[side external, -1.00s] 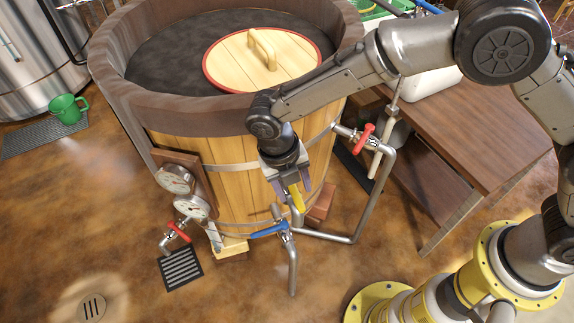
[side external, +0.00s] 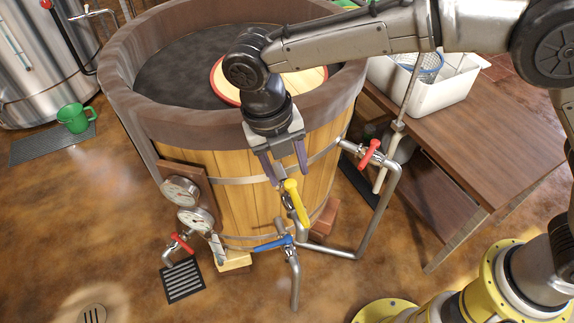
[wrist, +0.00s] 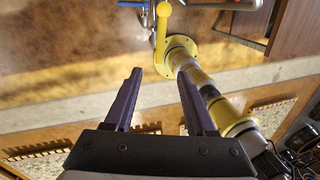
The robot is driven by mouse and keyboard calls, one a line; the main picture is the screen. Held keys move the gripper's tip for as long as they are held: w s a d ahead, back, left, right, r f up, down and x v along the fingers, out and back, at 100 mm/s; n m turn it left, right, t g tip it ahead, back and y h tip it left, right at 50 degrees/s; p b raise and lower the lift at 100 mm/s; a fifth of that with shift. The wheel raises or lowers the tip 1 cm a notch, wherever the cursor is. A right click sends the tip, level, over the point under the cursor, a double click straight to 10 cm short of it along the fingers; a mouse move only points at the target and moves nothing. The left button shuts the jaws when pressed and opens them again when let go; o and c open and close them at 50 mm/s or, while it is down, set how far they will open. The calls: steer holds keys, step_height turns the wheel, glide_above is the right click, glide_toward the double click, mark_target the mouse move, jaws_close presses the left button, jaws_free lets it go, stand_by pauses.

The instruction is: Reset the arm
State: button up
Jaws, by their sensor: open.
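My gripper (side external: 287,168) hangs in front of the wooden vat, its two purple fingers pointing down. It is open and nothing shows between the fingers. In the wrist view my gripper (wrist: 158,95) also stands open with an empty gap. A yellow valve handle (side external: 296,200) is just below the fingertips in the side view. In the wrist view the yellow handle (wrist: 161,25) lies beyond the fingertips, apart from them.
A red-handled valve (side external: 370,153) and a blue-handled valve (side external: 273,243) sit on nearby pipes. A wooden table (side external: 470,140) with a white bin (side external: 440,90) stands at right.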

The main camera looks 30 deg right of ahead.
steer(key=w+d+r+m+t+y, duration=0.1)
steer(key=w+d+r+m, duration=0.2)
steer(key=d+r, duration=0.8)
steer(key=s+d+r+m+t+y, duration=0.1)
steer(key=s+d+r+m, duration=0.2)
steer(key=d, duration=0.2)
steer(key=s+d+r+m+t, duration=0.1)
steer(key=s+d+r+m, duration=0.15)
steer(key=d, duration=0.25)
steer(key=s+d+m+t, duration=0.2)
steer(key=s+d+m, duration=0.7)
steer(key=s+m, duration=0.2)
steer(key=s+d+f+m+t, duration=0.1)
steer(key=s+f+m, duration=0.5)
steer(key=m, duration=0.8)
steer(key=shift+d+f, duration=0.2)
steer(key=shift+f, duration=0.25)
